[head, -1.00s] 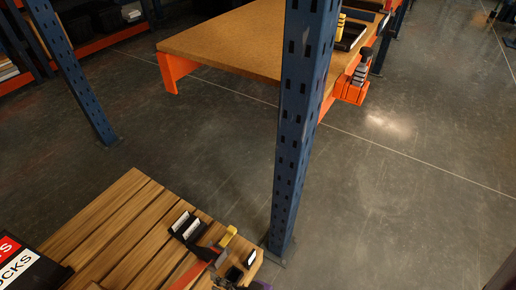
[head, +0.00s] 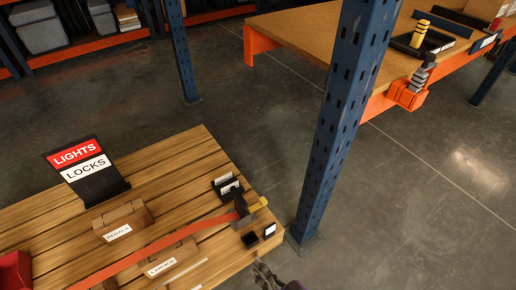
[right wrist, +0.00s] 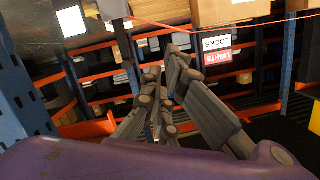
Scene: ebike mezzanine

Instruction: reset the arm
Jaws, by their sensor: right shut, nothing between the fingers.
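My right gripper (head: 264,272) shows only in part at the bottom edge of the head view, dark grey with a bit of purple arm behind it. It is just right of the slatted wooden table's front corner. In the right wrist view my right gripper (right wrist: 168,72) has its grey fingers drawn together with nothing between them. The purple link of my right arm (right wrist: 130,158) fills the bottom of that view. My left gripper is not in view.
A slatted wooden table (head: 190,150) carries a LIGHTS/LOCKS sign (head: 85,168), labelled cardboard boxes (head: 123,220), a red strap (head: 150,250) and small black holders (head: 228,186). A blue post (head: 340,120) stands right of it. A brown workbench (head: 300,35) is behind. Grey floor lies open at right.

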